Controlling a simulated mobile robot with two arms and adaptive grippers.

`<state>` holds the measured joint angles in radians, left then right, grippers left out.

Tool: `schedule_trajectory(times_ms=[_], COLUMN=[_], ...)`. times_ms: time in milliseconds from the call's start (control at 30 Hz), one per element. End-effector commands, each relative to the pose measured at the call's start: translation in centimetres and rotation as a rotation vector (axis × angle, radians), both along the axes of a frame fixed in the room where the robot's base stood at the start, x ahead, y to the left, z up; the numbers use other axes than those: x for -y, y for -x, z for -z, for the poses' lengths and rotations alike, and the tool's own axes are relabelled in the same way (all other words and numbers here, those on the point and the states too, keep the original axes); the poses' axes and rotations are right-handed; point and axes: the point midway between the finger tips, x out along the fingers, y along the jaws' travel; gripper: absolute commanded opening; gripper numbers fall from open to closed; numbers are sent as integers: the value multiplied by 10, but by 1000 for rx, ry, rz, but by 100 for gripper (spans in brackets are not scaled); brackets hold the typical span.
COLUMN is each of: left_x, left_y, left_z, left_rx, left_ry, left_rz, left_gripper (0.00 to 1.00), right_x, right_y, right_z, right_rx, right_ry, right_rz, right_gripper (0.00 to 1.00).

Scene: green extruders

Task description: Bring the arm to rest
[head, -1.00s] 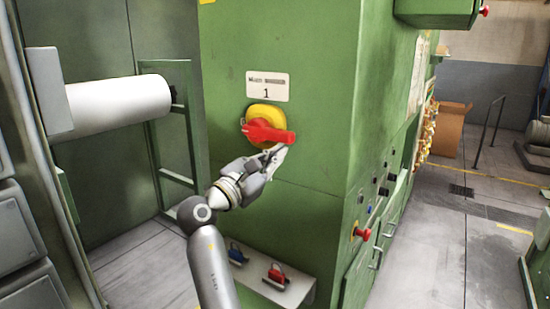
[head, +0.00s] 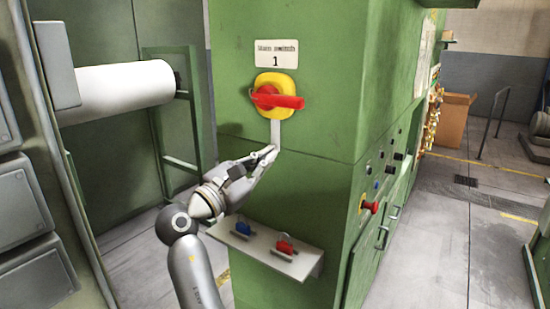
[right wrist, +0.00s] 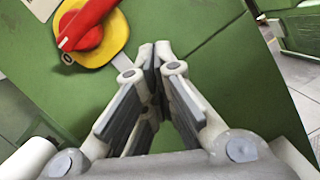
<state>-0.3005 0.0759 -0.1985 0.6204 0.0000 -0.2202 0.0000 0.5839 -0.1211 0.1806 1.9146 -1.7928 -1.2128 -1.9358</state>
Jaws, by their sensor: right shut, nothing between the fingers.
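My right gripper (head: 272,152) is shut and empty, just below the main switch at the green cabinet's front. In the right wrist view its fingertips (right wrist: 155,50) meet, with nothing between them. The main switch has a red handle (head: 280,101) lying about horizontal on a yellow plate (head: 275,84). The handle (right wrist: 84,24) also shows in the right wrist view, up and left of the fingers and apart from them. A grey strip (head: 276,131) hangs below the plate, partly hidden behind the fingertips. My left gripper is not in view.
A grey shelf (head: 246,248) below the switch holds a blue padlock-like item (head: 243,229) and a red one (head: 284,246). A red button (head: 370,207) sticks out on the cabinet's right side. A white roll (head: 115,92) is at left. Floor at right is open.

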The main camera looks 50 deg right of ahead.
Motion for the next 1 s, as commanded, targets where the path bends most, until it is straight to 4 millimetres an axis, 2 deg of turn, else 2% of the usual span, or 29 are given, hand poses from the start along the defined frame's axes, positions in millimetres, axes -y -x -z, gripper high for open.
schedule_trajectory(times_ms=[67, 200, 400, 800, 900, 967, 1000], left_x=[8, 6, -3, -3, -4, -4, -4], left_y=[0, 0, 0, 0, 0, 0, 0], left_z=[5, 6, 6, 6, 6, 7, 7], left_rx=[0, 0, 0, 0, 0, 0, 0], left_ry=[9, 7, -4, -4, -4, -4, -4], left_rz=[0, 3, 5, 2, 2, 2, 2], left_gripper=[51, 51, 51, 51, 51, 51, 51], right_x=[-8, -14, -14, -14, -16, -18, -21], right_y=[0, 2, 2, 0, -13, -31, -47], right_z=[4, 4, 3, 4, 13, 29, 42], right_rx=[1, 0, 0, 0, -5, -10, -11], right_ry=[-1, 0, 0, 0, 0, -5, -11], right_rz=[-2, 1, 1, -2, -44, -102, -155], right_gripper=[0, 0, 0, 0, 0, 0, 0])
